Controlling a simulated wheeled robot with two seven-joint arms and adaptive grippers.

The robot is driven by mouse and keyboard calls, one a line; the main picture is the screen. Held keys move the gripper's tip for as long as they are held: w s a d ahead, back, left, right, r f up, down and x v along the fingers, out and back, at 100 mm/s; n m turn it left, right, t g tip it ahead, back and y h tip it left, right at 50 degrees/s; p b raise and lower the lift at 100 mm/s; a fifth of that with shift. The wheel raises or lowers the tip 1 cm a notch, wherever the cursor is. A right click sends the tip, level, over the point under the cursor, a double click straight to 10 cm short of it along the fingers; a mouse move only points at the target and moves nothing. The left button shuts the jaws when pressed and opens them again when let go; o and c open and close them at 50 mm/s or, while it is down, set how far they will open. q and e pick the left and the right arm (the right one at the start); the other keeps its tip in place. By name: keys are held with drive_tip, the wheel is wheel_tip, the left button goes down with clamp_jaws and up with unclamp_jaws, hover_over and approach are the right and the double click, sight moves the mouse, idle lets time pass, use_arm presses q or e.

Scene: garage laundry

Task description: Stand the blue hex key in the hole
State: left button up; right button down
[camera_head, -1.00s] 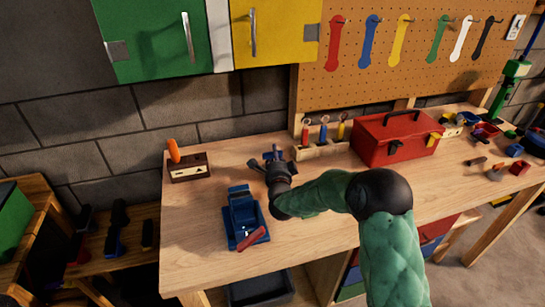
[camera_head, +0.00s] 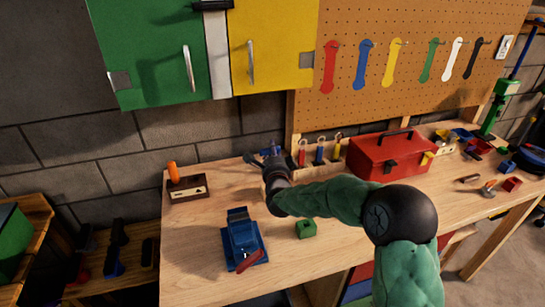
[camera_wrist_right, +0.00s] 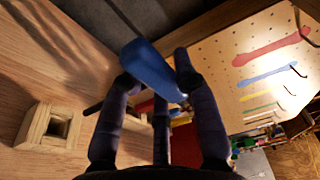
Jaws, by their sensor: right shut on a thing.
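My right gripper (camera_head: 264,160) is shut on the blue hex key (camera_head: 271,150) above the back of the workbench. In the right wrist view the key's blue handle (camera_wrist_right: 148,62) sits between the fingertips (camera_wrist_right: 158,82), and a thin dark shaft shows beside the fingers. A pale wooden block with a square hole (camera_wrist_right: 60,126) is at the left of that view, apart from the key; the hole looks empty. In the head view a wooden rack (camera_head: 311,165) with red, blue and yellow handled tools stands right of the gripper; its left end is partly hidden. My left gripper is not in view.
A blue vise (camera_head: 241,235) stands at the front, with a green block (camera_head: 306,229) to its right. A dark box with an orange handle (camera_head: 187,188) is at the left. A red toolbox (camera_head: 388,156) stands right of the rack. Bare bench top lies between box and vise.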

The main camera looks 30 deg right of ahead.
drive_tip(key=shift+r+p, duration=0.9)
drive_tip(key=shift+r, duration=1.85)
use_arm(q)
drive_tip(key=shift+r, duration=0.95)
